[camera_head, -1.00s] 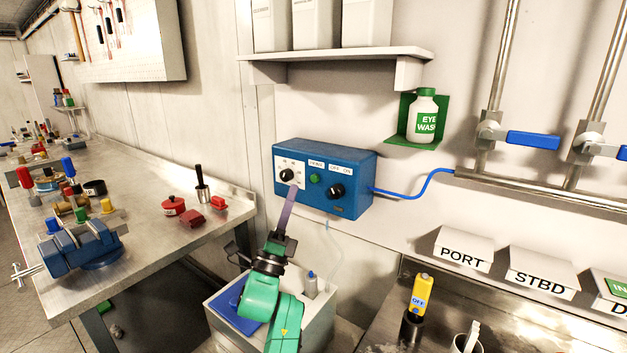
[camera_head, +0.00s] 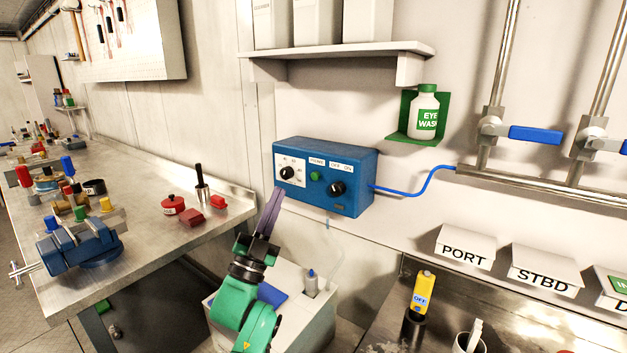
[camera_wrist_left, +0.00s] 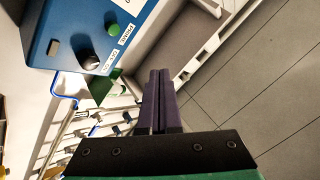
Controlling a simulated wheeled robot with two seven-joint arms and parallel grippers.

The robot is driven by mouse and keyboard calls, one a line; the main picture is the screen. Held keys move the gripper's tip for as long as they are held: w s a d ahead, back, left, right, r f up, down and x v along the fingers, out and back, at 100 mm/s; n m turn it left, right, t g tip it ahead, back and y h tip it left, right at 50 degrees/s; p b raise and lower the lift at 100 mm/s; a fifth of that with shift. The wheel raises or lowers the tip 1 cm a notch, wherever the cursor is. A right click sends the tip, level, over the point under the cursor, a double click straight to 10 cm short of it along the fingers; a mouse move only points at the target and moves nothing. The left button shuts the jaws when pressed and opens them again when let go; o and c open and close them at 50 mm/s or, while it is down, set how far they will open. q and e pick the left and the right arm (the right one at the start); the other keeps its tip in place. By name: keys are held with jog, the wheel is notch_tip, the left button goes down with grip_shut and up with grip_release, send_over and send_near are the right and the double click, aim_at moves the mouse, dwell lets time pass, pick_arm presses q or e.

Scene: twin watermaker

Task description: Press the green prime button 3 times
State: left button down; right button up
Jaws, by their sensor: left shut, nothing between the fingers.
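The green prime button (camera_head: 315,176) sits on the front of the blue control box (camera_head: 350,196) on the wall, between a dial on a white plate (camera_head: 287,173) and a black knob (camera_head: 336,188). My left gripper (camera_head: 276,192) is shut and empty, with its purple fingers pointing up, just left of and below the box's left edge in the head view. In the left wrist view the shut fingers (camera_wrist_left: 158,80) are apart from the box, and the green button (camera_wrist_left: 112,28) shows at upper left near the black knob (camera_wrist_left: 91,61). My right gripper is not seen.
A metal workbench (camera_head: 140,235) with a blue vise (camera_head: 80,245) is at left. A white bin (camera_head: 315,325) stands under the box. A blue hose (camera_head: 420,188) runs right to the pipes. A shelf (camera_head: 340,58) and eye wash bottle (camera_head: 424,115) are above.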

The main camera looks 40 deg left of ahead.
aim_at(315, 176)
pick_arm(q)
jog(key=shift+d+n, duration=0.1)
jog(key=shift+n, duration=0.4)
jog(key=shift+w, duration=0.15)
jog(key=shift+h, duration=0.3)
jog(key=shift+w+b, duration=0.85)
jog(key=shift+w, duration=3.5)
jog(key=shift+w, duration=0.4)
jog(key=shift+w+b, duration=0.35)
jog(key=shift+w, duration=0.05)
jog(key=shift+s, duration=0.85)
